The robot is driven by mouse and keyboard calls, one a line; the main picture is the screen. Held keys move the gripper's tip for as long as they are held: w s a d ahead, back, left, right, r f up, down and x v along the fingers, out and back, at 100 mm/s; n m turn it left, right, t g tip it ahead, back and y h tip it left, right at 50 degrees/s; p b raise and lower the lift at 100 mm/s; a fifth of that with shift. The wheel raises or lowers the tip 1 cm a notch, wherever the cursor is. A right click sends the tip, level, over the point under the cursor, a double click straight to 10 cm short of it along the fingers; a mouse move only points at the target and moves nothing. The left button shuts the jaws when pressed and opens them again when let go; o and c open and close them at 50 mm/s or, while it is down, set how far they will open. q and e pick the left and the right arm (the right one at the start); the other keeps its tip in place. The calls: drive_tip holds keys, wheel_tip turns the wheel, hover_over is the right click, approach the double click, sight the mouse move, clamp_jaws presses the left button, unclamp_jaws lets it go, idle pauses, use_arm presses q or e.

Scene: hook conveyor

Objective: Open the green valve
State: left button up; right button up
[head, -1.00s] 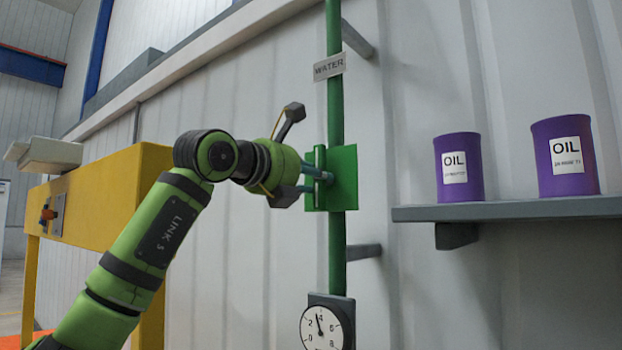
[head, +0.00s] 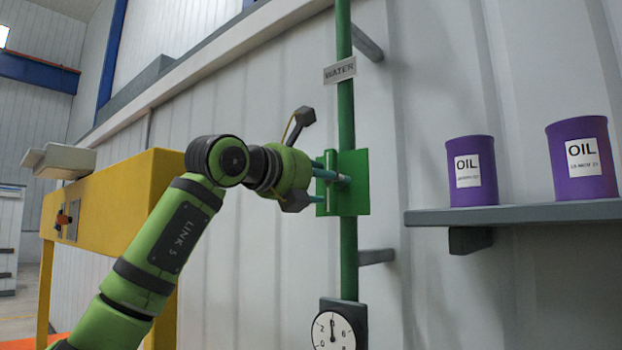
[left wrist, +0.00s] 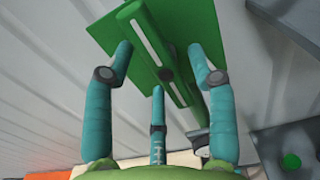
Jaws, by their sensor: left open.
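The green valve (head: 355,202) is a square plate with an upright green handle bar (head: 330,160) on a green pipe by the wall. My left gripper (head: 333,182) is at the handle in the head view, its teal fingers pointing at it. In the left wrist view the valve plate (left wrist: 195,18) and its handle, with a white stripe, lie ahead of my left gripper (left wrist: 160,65). Its three fingers are spread open, with the handle between the two upper ones. I cannot tell whether they touch it. My right gripper is not in view.
The pipe (head: 346,110) carries a WATER label (head: 340,70) above and a round gauge (head: 333,332) below. A grey shelf (head: 510,213) with two purple OIL cans (head: 471,185) is at the right. A yellow frame (head: 105,195) stands behind my left arm.

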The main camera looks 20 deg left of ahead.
use_arm(q)
drive_tip(key=v, duration=1.1)
drive_tip(key=shift+s, duration=0.4)
drive_tip(key=shift+a, duration=0.15)
